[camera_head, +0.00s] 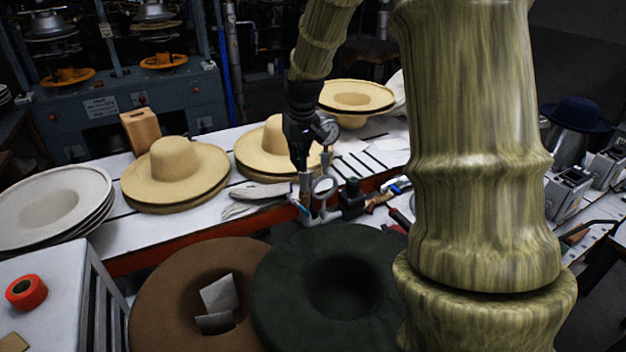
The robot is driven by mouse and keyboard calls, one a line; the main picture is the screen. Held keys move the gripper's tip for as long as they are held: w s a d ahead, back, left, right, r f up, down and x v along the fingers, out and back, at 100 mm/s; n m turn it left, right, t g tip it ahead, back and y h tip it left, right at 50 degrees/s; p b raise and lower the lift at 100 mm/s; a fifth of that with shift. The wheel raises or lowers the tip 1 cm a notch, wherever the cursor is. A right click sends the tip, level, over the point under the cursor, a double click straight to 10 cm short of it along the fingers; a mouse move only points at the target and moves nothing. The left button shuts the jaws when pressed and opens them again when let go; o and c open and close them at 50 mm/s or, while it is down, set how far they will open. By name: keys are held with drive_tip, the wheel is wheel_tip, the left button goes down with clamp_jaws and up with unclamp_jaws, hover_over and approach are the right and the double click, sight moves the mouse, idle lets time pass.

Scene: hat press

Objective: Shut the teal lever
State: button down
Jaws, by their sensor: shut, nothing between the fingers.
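My gripper (301,160) points down over the front edge of the white worktable, with its fingers together and empty. Just below it is a small grey metal fitting (323,188) with a ring-shaped part. A small teal piece, seemingly the teal lever (301,206), shows at the fitting's lower left. It is too small and partly covered to tell its angle or whether my fingers touch it. A round gauge (329,131) is beside my gripper.
Straw hats (175,170) and pale hat blanks (52,203) stand on the white worktable (150,232). Brown (160,300) and dark green (285,300) hat bodies lie in front. White gloves (262,192) lie left of the fitting. Tools and a blue-handled clamp (399,186) lie right.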

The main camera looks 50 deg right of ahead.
drive_tip(key=s, duration=0.2)
drive_tip(key=p, duration=0.5)
approach(303, 208)
drive_tip(key=w+f, duration=0.2)
drive_tip(key=f, duration=0.1)
drive_tip(key=w+d+f, duration=0.1)
drive_tip(key=f, duration=0.1)
drive_tip(key=shift+w+d, duration=0.1)
drive_tip(key=shift+f, duration=0.7)
drive_tip(key=shift+s+a+f+b, duration=0.15)
drive_tip(key=shift+s+f+b, duration=0.05)
drive_tip(key=shift+s+f, duration=0.3)
drive_tip(key=shift+s+a+f+b, duration=0.15)
drive_tip(key=shift+s+f+b, duration=0.05)
drive_tip(key=shift+s+f, duration=0.25)
drive_tip(key=shift+w, duration=0.1)
drive_tip(key=shift+r, duration=0.2)
